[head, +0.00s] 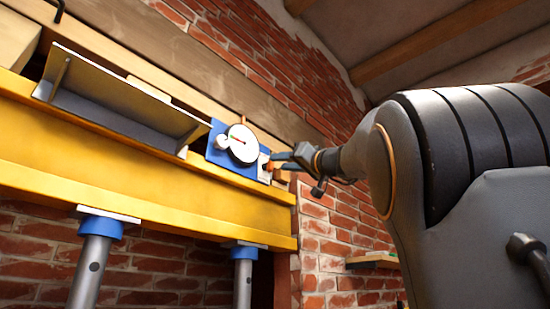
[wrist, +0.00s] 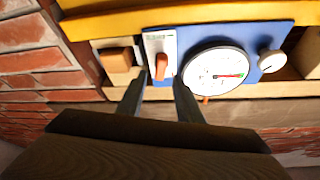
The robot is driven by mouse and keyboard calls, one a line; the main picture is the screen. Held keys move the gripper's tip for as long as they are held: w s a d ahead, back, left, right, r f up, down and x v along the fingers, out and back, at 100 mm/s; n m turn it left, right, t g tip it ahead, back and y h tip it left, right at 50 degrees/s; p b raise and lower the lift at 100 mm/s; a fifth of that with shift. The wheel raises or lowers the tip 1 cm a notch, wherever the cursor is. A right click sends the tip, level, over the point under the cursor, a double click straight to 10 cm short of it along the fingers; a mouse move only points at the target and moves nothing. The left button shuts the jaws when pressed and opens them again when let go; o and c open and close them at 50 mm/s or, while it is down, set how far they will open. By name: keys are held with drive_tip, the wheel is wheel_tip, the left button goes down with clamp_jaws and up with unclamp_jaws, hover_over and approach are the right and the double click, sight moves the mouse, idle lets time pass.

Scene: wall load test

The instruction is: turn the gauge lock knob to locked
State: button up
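The blue gauge panel (head: 216,157) is mounted above the yellow beam, with a round white dial (head: 242,143) on it. In the wrist view the dial (wrist: 216,71) has a red needle. The orange lock knob (wrist: 162,66) sits on a white plate (wrist: 153,43) beside the dial; its handle points roughly up and down in that view. The markings on the plate are too small to read. My gripper (wrist: 160,77) is open, its two fingertips apart on either side of the knob's lower end. Contact cannot be told. In the head view my gripper (head: 277,161) is at the panel's right end.
A small white knob (wrist: 271,61) is on the dial's other side. A wooden block (wrist: 117,60) lies close to the lock knob. The yellow beam (head: 130,155) stands on grey props with blue collars (head: 92,260). A grey metal angle (head: 115,98) lies left of the panel. Brick wall surrounds them.

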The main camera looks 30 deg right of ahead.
sight(273, 163)
drive_tip(key=shift+p+x, duration=1.2)
drive_tip(key=shift+x, duration=0.9)
drive_tip(key=shift+c, duration=0.2)
clamp_jaws()
drive_tip(key=shift+f, duration=0.1)
drive_tip(key=n+y+b, duration=0.1)
drive_tip(key=b, duration=0.2)
drive_tip(key=shift+f+n+b, duration=0.1)
drive_tip(key=shift+n+b, duration=0.3)
drive_tip(key=n+y+b, duration=0.1)
drive_tip(key=n+b, duration=0.1)
drive_tip(key=b, duration=0.1)
drive_tip(key=shift+g, duration=0.3)
drive_tip(key=shift+a+n, duration=0.1)
drive_tip(key=shift+n, duration=0.2)
drive_tip(key=shift+o, duration=0.2)
unclamp_jaws()
